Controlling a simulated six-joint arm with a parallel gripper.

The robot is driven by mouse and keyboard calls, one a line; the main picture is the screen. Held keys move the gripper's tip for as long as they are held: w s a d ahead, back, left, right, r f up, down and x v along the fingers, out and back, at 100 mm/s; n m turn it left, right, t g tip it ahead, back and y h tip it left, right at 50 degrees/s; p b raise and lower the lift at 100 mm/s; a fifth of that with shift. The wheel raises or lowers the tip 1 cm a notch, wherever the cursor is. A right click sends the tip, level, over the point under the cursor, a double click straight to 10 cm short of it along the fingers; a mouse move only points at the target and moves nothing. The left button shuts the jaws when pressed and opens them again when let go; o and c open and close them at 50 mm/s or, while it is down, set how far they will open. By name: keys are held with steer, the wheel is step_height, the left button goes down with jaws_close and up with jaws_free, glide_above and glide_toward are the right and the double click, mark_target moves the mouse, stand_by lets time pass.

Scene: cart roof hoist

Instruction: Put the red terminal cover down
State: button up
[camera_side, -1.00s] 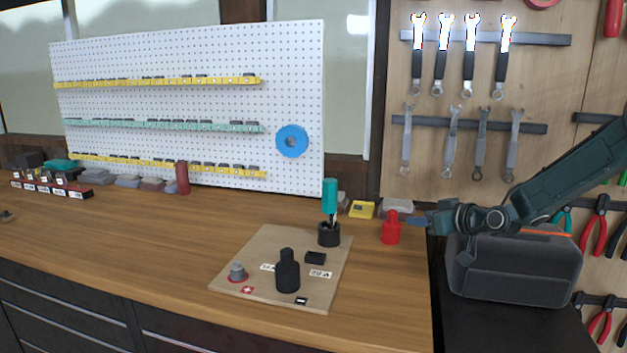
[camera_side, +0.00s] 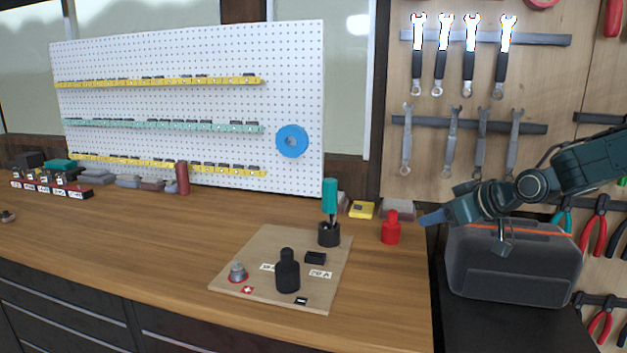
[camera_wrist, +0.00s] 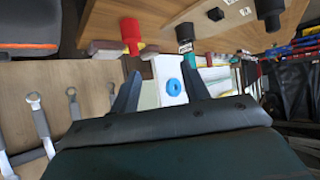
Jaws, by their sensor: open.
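The red terminal cover (camera_side: 391,228) stands upright on the wooden bench top, right of the wooden board, near the bench's right end. It also shows in the wrist view (camera_wrist: 131,35), at the upper left. My gripper (camera_side: 428,218) is to the right of the cover, a little above the bench, with a gap between them. In the wrist view my gripper (camera_wrist: 168,88) has its two fingers spread apart with nothing held between them. The wooden board (camera_side: 262,244) carries a black cover (camera_side: 287,272) and a bare grey terminal (camera_side: 237,272) beside a red plus label.
A teal-handled tool (camera_side: 330,197) stands in a black holder (camera_side: 329,236) at the board's back. A yellow box (camera_side: 361,210) lies behind the red cover. A dark grey case (camera_side: 512,268) is below my arm. The bench left of the board is mostly clear.

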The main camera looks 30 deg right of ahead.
steer(key=s+a+g, duration=0.2)
steer(key=s, duration=1.3)
steer(key=s+a+r+m+g, duration=0.1)
steer(key=s+a+g, duration=0.1)
steer(key=s, duration=1.3)
steer(key=shift+a+r+g+h, duration=0.25)
steer(key=shift+a+g+h, duration=0.15)
steer(key=shift+g, duration=0.4)
